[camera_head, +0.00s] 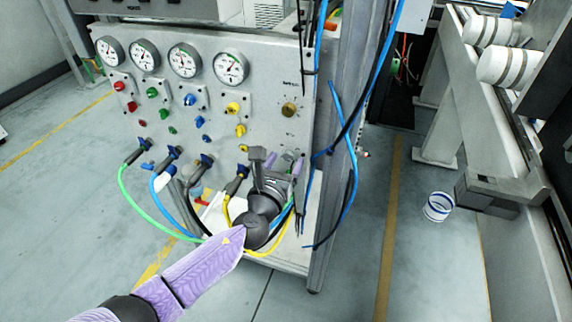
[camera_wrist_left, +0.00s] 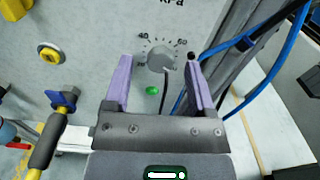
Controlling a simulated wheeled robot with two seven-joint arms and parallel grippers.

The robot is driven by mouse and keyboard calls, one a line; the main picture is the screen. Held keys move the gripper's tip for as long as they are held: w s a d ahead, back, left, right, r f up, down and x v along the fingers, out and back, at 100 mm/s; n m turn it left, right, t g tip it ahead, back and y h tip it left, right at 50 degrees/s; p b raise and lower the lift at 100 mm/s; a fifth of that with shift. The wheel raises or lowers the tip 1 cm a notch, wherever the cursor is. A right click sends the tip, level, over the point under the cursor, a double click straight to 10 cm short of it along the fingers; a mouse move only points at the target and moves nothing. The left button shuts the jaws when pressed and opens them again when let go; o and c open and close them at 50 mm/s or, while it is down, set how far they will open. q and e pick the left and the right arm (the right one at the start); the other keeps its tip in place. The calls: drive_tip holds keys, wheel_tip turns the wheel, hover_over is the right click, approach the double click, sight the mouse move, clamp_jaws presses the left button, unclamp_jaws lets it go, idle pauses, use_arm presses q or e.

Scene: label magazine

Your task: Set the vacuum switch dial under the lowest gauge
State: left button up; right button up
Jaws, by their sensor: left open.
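A grey round dial (camera_wrist_left: 160,58) with a printed scale reading 40 and 60, under the letters kPa, is on the panel in the left wrist view. A small green button or lamp (camera_wrist_left: 152,90) is below it. My left gripper (camera_head: 283,161) is at the panel's lower right in the head view and mostly hides the dial there. In the left wrist view the open jaws (camera_wrist_left: 160,68) stand on either side of the dial, with gaps visible. Several round white gauges, including the rightmost (camera_head: 231,68), line the panel's top; their readings are too small to tell. My right gripper is not in view.
A brass-coloured knob (camera_head: 289,109) is above my gripper. Coloured valve knobs, including a yellow one (camera_head: 233,108), and hose fittings fill the panel's left. A blue cable (camera_head: 350,188) hangs beside the grey post (camera_head: 343,110) at right. A white-blue bucket (camera_head: 438,207) stands on the floor.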

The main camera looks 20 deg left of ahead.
use_arm(q)
drive_tip(key=shift+w, duration=0.1)
clamp_jaws()
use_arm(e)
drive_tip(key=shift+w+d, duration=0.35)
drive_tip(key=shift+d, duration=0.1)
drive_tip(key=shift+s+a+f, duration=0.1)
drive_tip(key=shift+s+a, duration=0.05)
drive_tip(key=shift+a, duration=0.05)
